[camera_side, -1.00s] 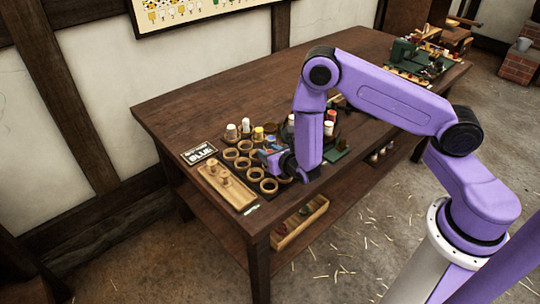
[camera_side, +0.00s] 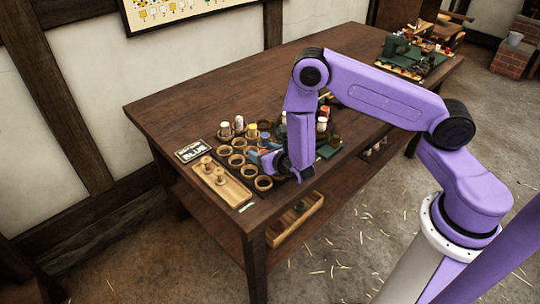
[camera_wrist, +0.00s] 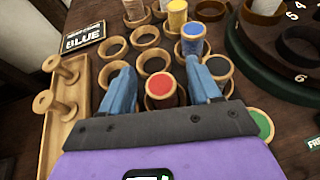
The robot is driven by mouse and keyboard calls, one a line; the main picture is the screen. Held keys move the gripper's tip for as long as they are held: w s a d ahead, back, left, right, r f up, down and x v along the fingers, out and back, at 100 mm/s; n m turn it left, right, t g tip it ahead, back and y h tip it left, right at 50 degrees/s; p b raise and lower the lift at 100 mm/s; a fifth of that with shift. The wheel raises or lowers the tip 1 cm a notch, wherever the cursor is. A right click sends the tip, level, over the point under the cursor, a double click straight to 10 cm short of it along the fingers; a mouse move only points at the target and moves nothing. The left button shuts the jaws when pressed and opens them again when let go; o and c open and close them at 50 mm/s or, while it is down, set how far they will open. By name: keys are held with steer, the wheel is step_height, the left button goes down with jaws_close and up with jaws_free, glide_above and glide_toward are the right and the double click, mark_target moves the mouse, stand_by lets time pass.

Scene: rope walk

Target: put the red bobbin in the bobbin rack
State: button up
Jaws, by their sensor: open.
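The red bobbin (camera_wrist: 160,88) stands upright in the wrist view with its round red top facing the camera. It appears seated in a ring of the bobbin rack (camera_wrist: 152,61), in the row nearest my gripper. My gripper (camera_wrist: 163,84) is open, with one blue finger on each side of the red bobbin. Gaps seem to show between the fingers and the bobbin. In the side view my gripper (camera_side: 268,158) is low over the rack (camera_side: 236,160), and the red bobbin is hidden there behind my gripper and arm.
A blue bobbin (camera_wrist: 193,40) stands just beyond the right finger. White and yellow bobbins (camera_wrist: 177,15) stand at the rack's far side. A tray with wooden spools (camera_wrist: 62,110) and a "BLUE" sign (camera_wrist: 82,38) are left. A round numbered stand (camera_wrist: 285,75) is right.

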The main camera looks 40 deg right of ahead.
steer(key=v, duration=1.2)
steer(key=s+d+r+m+g+h, duration=0.55)
steer(key=d+r+m+h, duration=0.2)
steer(key=r+m, duration=0.45)
steer(key=s+a+r+m+g+y, duration=0.2)
steer(key=s+a+m+g+y, duration=0.1)
steer(key=s, duration=0.6)
steer(key=s+a+r+m+g+y, duration=0.2)
steer(key=s+m+y, duration=0.4)
steer(key=s, duration=0.4)
steer(key=r+g+y, duration=0.1)
steer(key=g, duration=0.1)
steer(key=shift+s+a+r+g, duration=0.2)
steer(key=shift+s+a+g, duration=0.1)
steer(key=shift+a+g, duration=0.1)
